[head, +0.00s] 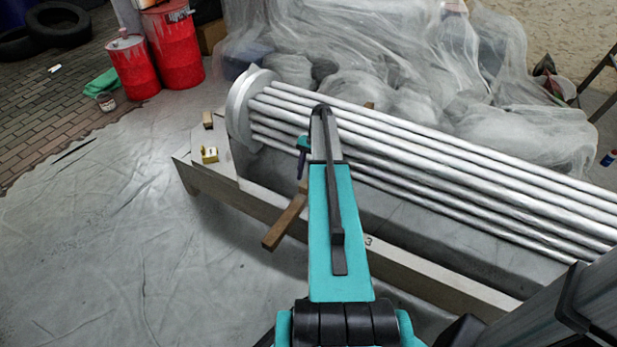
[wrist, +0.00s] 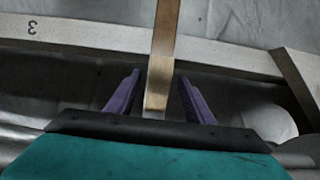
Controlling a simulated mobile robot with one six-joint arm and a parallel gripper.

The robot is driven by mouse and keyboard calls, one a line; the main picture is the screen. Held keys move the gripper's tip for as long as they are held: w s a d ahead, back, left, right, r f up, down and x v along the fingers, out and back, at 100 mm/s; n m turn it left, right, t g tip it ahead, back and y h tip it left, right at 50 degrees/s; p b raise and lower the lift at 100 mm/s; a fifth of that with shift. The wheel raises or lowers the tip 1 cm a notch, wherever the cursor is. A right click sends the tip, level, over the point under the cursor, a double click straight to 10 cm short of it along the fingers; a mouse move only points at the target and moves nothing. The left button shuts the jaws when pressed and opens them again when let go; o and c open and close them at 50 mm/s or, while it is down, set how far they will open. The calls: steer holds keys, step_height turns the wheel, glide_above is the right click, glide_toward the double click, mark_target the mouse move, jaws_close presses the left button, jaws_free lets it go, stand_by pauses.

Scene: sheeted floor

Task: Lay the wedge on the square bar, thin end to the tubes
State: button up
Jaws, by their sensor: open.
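The square bar (head: 285,222) is a wooden stick lying across the pale beam, its near end sticking out; it also shows in the wrist view (wrist: 166,25). A lighter wooden piece (wrist: 157,85), which looks like the wedge, lies in line with the bar in the wrist view. Its taper is not clear. My gripper (wrist: 159,76) is open, with one purple finger on each side of this piece and gaps showing. In the head view my arm hides the wedge and most of my gripper. The silver tubes (head: 450,165) lie in a bundle behind the arm.
The long pale beam (head: 420,279) marked 3 runs in front of the tubes. Red drums (head: 135,67) and plastic sheeting (head: 400,50) stand behind. The sheeted floor at left is clear.

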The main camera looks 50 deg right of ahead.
steer(key=p+v, duration=0.6)
steer(key=v, duration=0.3)
steer(key=shift+d+r+p, duration=0.25)
steer(key=shift+r+p, duration=0.05)
steer(key=shift+p, duration=0.1)
steer(key=shift+w+a, duration=0.1)
stand_by(0.6)
